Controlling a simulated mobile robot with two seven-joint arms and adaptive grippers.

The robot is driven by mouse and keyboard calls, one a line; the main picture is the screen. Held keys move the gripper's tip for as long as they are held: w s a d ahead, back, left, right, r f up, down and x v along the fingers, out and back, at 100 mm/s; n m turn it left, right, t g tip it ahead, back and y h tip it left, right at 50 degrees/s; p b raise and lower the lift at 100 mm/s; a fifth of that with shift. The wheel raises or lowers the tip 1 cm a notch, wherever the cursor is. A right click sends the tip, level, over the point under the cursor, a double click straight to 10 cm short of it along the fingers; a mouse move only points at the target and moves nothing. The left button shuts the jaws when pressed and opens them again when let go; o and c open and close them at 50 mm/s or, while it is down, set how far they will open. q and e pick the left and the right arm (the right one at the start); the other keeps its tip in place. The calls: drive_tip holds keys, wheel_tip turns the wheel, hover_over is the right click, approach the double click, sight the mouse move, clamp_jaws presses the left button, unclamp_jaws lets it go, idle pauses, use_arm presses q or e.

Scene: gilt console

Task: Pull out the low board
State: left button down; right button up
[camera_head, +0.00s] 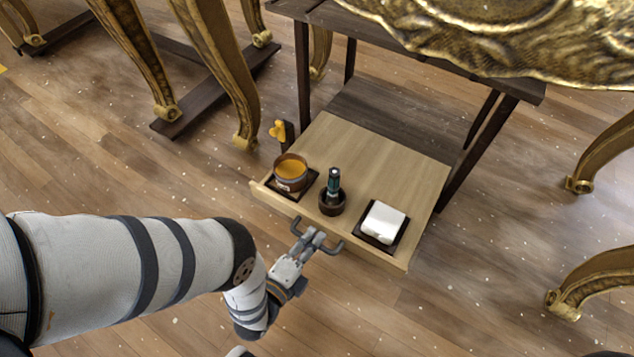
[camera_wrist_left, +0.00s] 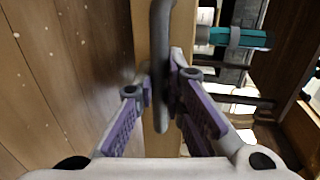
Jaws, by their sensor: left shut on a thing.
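The low board (camera_head: 385,155) is a pale wooden board that sticks out from under the dark side table, near the floor. A grey bar handle (camera_head: 332,247) is on its front edge. My left gripper (camera_head: 308,237) is shut on the handle, and in the left wrist view its fingers (camera_wrist_left: 160,88) close on both sides of the handle bar (camera_wrist_left: 161,60). The board's front edge (camera_wrist_left: 143,40) shows just behind the bar. My right gripper does not show.
On the board are an orange-filled bowl (camera_head: 291,172) on a dark tray, a dark bottle (camera_head: 333,185) in a round holder, and a white block (camera_head: 383,222) on a dark tray. Gilt legs (camera_head: 225,80) stand at left and right. The wooden floor (camera_head: 470,320) in front is clear.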

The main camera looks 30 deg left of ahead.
use_arm(q)
drive_tip(key=shift+s, duration=0.2)
idle(0.3)
drive_tip(key=c, duration=1.7)
unclamp_jaws()
drive_tip(key=shift+o, duration=0.2)
drive_tip(key=v, duration=1.2)
drive_tip(key=shift+d, duration=0.1)
